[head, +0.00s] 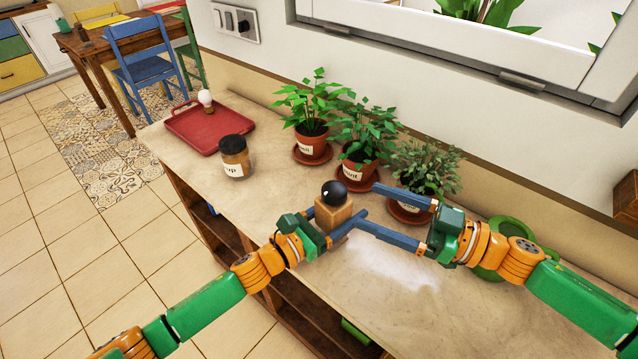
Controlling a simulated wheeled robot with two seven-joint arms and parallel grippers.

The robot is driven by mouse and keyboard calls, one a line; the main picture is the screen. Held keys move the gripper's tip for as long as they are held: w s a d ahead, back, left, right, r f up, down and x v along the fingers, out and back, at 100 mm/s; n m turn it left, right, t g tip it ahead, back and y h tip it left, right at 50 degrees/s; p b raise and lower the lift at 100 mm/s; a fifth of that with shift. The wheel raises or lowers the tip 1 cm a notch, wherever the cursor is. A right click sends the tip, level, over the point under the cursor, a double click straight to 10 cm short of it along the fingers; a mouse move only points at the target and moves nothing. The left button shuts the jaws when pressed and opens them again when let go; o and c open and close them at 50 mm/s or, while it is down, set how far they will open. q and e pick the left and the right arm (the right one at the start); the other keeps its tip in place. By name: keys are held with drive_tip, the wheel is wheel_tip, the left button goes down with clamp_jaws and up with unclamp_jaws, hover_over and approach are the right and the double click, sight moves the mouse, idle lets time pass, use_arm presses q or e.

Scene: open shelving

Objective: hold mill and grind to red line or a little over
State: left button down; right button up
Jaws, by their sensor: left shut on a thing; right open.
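The mill (332,214) is a light wooden block with a black ball (334,193) on top, near the middle of the counter. My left gripper (336,232) is shut on the wooden body from the front left and partly covers its lower part. My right gripper (366,205) is open just to the right of the mill. Its two blue fingers point left, and nothing shows between them. I cannot see a red line, and the ground contents are not visible.
A labelled jar (235,157) with a dark lid stands left on the counter (270,195). Behind it is a red tray (183,128) with a white bulb-like object (205,98). Several potted plants line the wall. A green round object (514,236) lies behind my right arm.

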sight(325, 185)
drive_tip(key=x, duration=1.1)
drive_tip(key=shift+w+a+f+m, duration=0.2)
drive_tip(key=shift+w+a+m, duration=0.1)
drive_tip(key=shift+w+m, duration=0.1)
clamp_jaws()
drive_tip(key=shift+t, duration=0.3)
drive_tip(key=shift+m+t+h, duration=0.3)
drive_tip(key=m+t+h, duration=0.1)
drive_tip(key=t, duration=0.1)
drive_tip(key=m+t+h, duration=0.1)
drive_tip(key=m+h, duration=0.1)
drive_tip(key=m+t+h, duration=0.1)
drive_tip(key=t, duration=0.1)
drive_tip(key=shift+w+d+r+m+t, duration=0.1)
drive_tip(key=shift+w+d+m+t, duration=0.2)
drive_tip(key=shift+w, duration=0.1)
drive_tip(key=m+t+h, duration=0.1)
drive_tip(key=h, duration=0.1)
drive_tip(key=d+m+t+h, duration=0.1)
drive_tip(key=m+h, duration=0.1)
drive_tip(key=h, duration=0.1)
drive_tip(key=w+m+t+h, duration=0.1)
drive_tip(key=m+h, duration=0.1)
drive_tip(key=h, duration=0.1)
drive_tip(key=shift+d+t, duration=0.2)
drive_tip(key=shift+t, duration=0.2)
drive_tip(key=shift+m+h, duration=0.3)
drive_tip(key=shift+m, duration=0.1)
drive_tip(key=shift+d, duration=0.1)
